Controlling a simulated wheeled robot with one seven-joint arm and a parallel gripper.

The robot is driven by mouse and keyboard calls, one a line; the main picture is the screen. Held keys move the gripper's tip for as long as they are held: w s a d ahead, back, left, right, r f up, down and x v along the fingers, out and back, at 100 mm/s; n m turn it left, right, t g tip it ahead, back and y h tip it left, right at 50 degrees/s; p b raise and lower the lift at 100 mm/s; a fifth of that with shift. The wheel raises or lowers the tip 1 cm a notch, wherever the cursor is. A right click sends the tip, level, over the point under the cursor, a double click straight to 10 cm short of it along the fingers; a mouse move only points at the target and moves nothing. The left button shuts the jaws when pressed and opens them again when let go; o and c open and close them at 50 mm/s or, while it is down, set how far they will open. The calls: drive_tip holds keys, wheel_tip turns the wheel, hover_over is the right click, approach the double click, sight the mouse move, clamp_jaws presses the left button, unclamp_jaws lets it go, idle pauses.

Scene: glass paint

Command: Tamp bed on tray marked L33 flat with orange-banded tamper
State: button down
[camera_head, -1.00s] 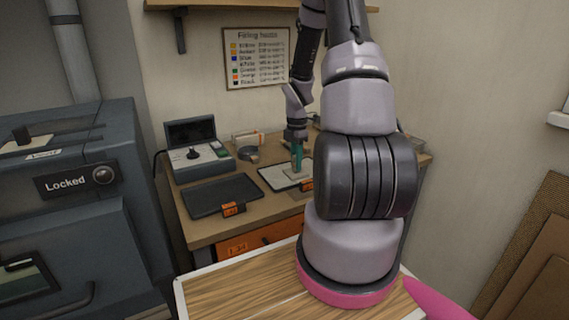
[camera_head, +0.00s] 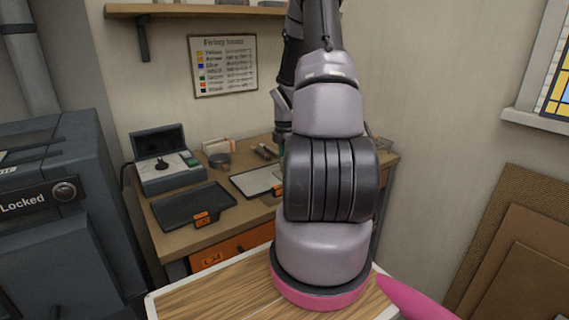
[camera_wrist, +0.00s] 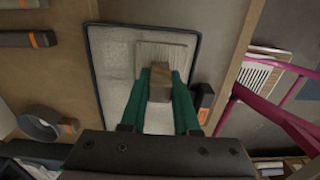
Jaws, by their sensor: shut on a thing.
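A dark-rimmed tray (camera_wrist: 92,60) with a pale, speckled bed (camera_wrist: 115,60) lies under my gripper in the wrist view. The tray also shows on the bench in the head view (camera_head: 244,187), partly behind my arm. Its orange tag (camera_wrist: 204,97) is too small to read. My gripper (camera_wrist: 160,75), with green fingers, is shut on the grey-brown handle of a tamper (camera_wrist: 160,55). The tamper's broad, pale, streaked foot is over the bed; I cannot tell whether it touches. No orange band shows on its visible part. In the head view my arm hides most of the gripper.
An empty dark tray (camera_head: 190,207) with an orange tag lies left on the bench. Behind it stands an open-lidded box (camera_head: 168,172). Dark orange-banded pieces (camera_wrist: 30,40) and a ring (camera_wrist: 45,125) lie left of the bed in the wrist view.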

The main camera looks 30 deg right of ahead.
drive_tip(key=shift+f, duration=0.2)
drive_tip(key=shift+f, duration=0.3)
idle(1.2)
drive_tip(key=shift+r, duration=1.1)
drive_tip(key=shift+a, duration=3.1)
